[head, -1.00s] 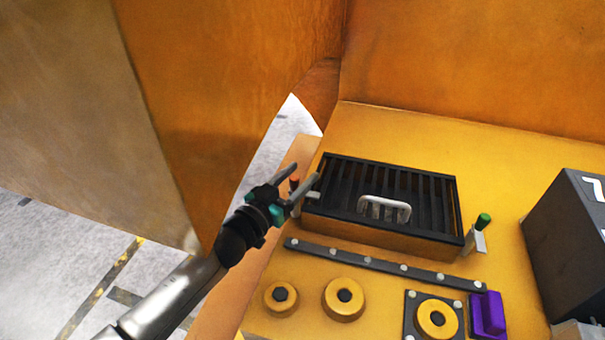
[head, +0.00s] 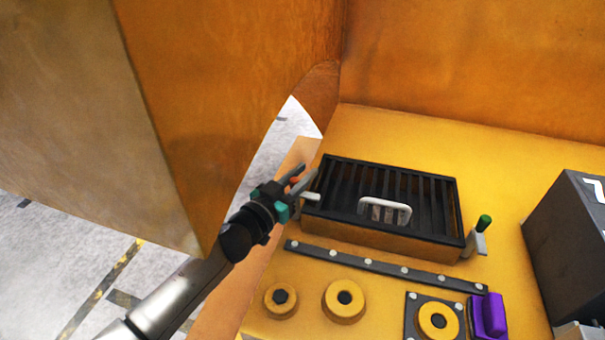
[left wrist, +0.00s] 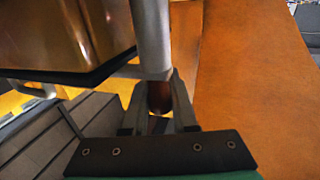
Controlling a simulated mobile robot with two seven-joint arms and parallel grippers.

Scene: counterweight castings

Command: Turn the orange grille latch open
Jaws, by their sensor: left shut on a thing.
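The orange grille latch is at the left end of the black grille (head: 340,180). Its pale metal arm (head: 311,196) shows in the head view, and its orange handle is mostly hidden by my fingers. My left gripper (head: 298,181) is shut on this handle. In the left wrist view, the handle (left wrist: 160,97) shows dark reddish-brown between the two fingertips, below a grey metal post (left wrist: 151,35). My right gripper is in neither view.
A green-handled latch (head: 483,223) stands at the grille's right end. A pale pull handle (head: 386,207) rises from the grille. A black bolted strip (head: 385,267), yellow round castings (head: 344,300), a purple block (head: 488,316) and a dark box (head: 570,245) lie nearby. A tall orange wall (head: 230,80) rises beside my arm.

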